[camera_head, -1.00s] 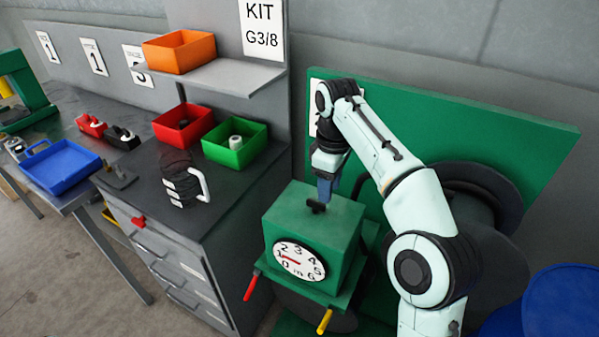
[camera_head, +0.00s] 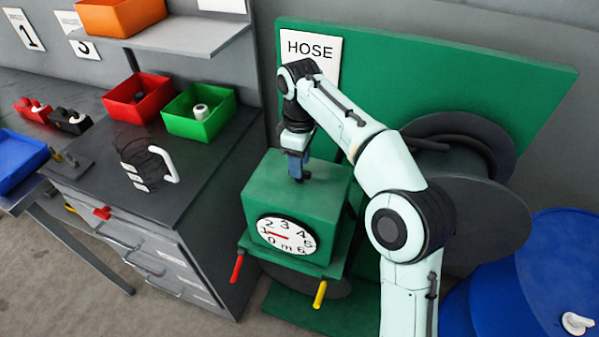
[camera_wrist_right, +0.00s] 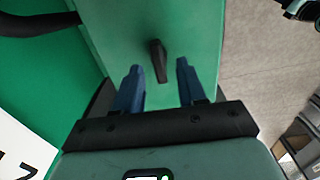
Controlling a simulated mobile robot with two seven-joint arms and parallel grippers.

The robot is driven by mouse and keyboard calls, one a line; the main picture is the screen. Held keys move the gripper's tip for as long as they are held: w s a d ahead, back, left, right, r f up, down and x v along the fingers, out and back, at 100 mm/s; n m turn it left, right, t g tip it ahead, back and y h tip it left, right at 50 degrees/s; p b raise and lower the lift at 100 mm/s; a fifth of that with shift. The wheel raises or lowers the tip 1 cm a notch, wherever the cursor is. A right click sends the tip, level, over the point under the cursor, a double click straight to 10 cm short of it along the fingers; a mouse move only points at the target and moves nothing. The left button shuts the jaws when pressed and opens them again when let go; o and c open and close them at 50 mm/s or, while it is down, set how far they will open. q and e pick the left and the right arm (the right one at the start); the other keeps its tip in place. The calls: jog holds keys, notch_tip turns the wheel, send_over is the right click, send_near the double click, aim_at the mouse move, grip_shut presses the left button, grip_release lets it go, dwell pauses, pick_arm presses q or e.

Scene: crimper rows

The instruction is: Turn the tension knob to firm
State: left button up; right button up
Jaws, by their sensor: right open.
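The tension knob is a small black bar-shaped knob (camera_wrist_right: 158,60) on top of the green box (camera_head: 265,195). In the head view my right gripper (camera_head: 297,178) points down over the box top and hides most of the knob. In the right wrist view the two blue fingers of the right gripper (camera_wrist_right: 158,68) are apart, with the knob showing between them and gaps on both sides. The white dial (camera_head: 286,236) on the box front has numbers and a red needle pointing left, near 1. My left gripper is not in view.
A red handle (camera_head: 237,268) and a yellow handle (camera_head: 320,294) stick out below the box. A dark reel (camera_head: 475,215) and blue drum (camera_head: 560,260) stand right. A grey cabinet (camera_head: 190,185) with red (camera_head: 140,98) and green bins (camera_head: 200,118) stands left.

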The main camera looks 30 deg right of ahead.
jog(key=shift+f, duration=1.15)
grip_shut()
